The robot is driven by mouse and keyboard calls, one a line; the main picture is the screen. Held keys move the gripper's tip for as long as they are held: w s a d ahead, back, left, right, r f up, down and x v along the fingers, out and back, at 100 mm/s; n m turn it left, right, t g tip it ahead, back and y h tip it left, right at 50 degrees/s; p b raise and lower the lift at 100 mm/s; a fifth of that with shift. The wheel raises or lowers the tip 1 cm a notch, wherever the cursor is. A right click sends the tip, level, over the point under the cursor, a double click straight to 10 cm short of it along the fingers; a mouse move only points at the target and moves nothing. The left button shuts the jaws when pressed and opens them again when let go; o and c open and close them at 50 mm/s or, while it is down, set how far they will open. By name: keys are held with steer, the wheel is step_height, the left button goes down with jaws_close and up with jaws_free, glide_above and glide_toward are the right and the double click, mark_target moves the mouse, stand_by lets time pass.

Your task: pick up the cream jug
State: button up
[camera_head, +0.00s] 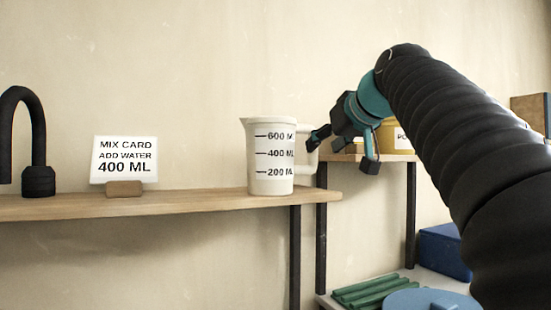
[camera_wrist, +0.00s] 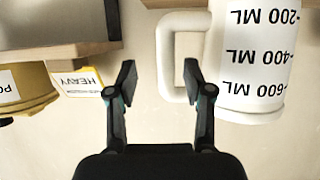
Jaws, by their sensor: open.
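The cream jug (camera_head: 268,157) stands upright on the right end of the wooden shelf (camera_head: 200,203). It has black marks for 200, 400 and 600 ML, a spout on the left and a handle on the right. My gripper (camera_head: 343,152) is open at the handle side of the jug. In the wrist view the jug (camera_wrist: 257,65) appears upside down at the right, and its handle (camera_wrist: 167,62) lies ahead of my open fingers (camera_wrist: 158,82). The fingers hold nothing. I cannot tell whether a fingertip touches the handle.
A mix card (camera_head: 125,158) reading 400 ML stands on the shelf, left of the jug, with a black tap (camera_head: 38,140) beyond it. A yellow tub (camera_head: 398,138) stands on another shelf behind my gripper. Green bars (camera_head: 372,290) and a blue box (camera_head: 445,250) lie lower right.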

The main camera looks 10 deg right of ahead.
mark_target(315, 154)
steer(key=shift+s+a+f+x, duration=0.1)
steer(key=shift+x, duration=0.8)
steer(key=shift+s+a+f+x, duration=0.1)
steer(key=shift+a+x, duration=0.05)
steer(key=shift+x, duration=0.8)
steer(key=shift+a+f+x, duration=0.1)
steer(key=shift+x, duration=0.8)
jaws_close()
